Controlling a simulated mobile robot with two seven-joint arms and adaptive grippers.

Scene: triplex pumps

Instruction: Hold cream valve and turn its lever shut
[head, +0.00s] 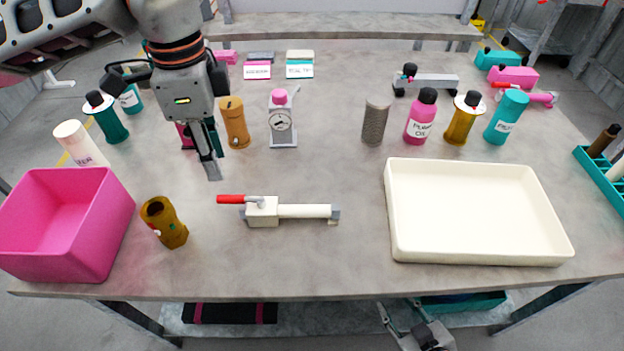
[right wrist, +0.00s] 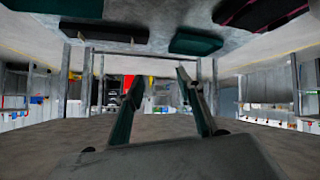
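The cream valve (head: 263,213) lies on the grey table, in the middle near the front. Its cream pipe (head: 305,211) points right and ends in a grey tip. Its red lever (head: 231,199) points left, roughly in line with the pipe. My left gripper (head: 212,172) points down above the table, behind and left of the valve, apart from it. Its fingers overlap in this view, so their gap cannot be judged. My right gripper (head: 408,328) is below the table's front edge. In the right wrist view its fingers (right wrist: 160,82) stand apart with nothing between them.
A pink bin (head: 118,225) and a brown-yellow fitting (head: 164,222) stand left of the valve. A cream tray (head: 480,255) lies to the right. Bottles, a gauge block (head: 283,126) and a grey cylinder (head: 375,121) stand behind. The table around the valve is clear.

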